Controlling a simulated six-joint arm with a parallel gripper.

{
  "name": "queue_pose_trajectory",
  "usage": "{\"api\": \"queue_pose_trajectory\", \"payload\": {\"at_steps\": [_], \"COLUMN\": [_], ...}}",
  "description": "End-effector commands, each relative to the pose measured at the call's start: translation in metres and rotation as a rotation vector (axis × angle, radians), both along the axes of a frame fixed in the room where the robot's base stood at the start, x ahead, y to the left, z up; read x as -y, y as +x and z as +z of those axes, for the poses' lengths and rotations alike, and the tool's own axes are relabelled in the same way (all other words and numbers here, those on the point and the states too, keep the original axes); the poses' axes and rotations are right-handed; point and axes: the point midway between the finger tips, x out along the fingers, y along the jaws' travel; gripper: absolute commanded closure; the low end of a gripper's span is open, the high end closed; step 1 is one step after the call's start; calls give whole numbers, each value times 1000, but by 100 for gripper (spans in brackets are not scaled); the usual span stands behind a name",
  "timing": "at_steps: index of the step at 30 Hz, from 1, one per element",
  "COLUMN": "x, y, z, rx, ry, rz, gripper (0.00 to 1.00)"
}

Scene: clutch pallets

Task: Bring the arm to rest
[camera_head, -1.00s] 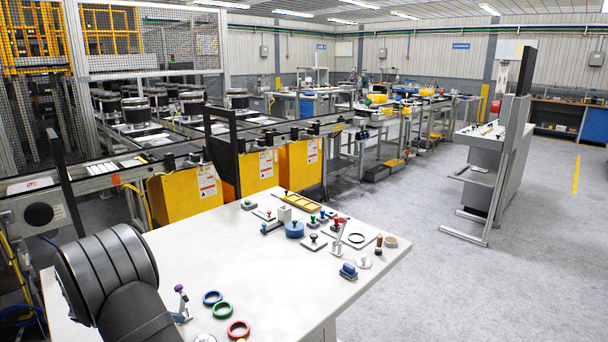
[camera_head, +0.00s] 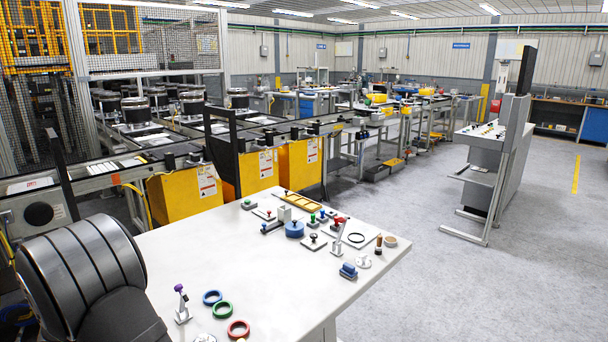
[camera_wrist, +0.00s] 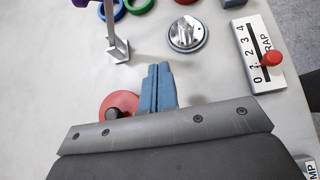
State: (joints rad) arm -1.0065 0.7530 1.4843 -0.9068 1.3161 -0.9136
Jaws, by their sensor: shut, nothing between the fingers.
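My gripper (camera_wrist: 158,72) shows in the wrist view. Its two blue-grey fingers are together, with nothing between them. They are over the white table (camera_wrist: 215,85), and I cannot tell their height above it. In the head view my dark grey arm fills the lower left corner, over the table's left end, and the gripper itself is hidden.
A purple-topped lever stand (camera_head: 181,305) and blue (camera_head: 212,297), green (camera_head: 222,310) and red (camera_head: 238,330) rings lie near my arm. In the wrist view, a red round part (camera_wrist: 118,103), silver knob (camera_wrist: 187,33) and numbered slider (camera_wrist: 257,55) surround the fingers.

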Motion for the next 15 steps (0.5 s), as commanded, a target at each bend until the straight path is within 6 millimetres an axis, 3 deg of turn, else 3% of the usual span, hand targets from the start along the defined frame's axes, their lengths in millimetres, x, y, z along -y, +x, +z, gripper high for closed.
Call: {"api": "queue_pose_trajectory", "payload": {"at_steps": [1,9,15], "x": [-7,13,17], "y": [-6,15,21], "z": [7,24,31], "rx": [1,13,18], "ry": [2,209,280], "rz": [3,-290,-392], "gripper": [100,100,100]}}
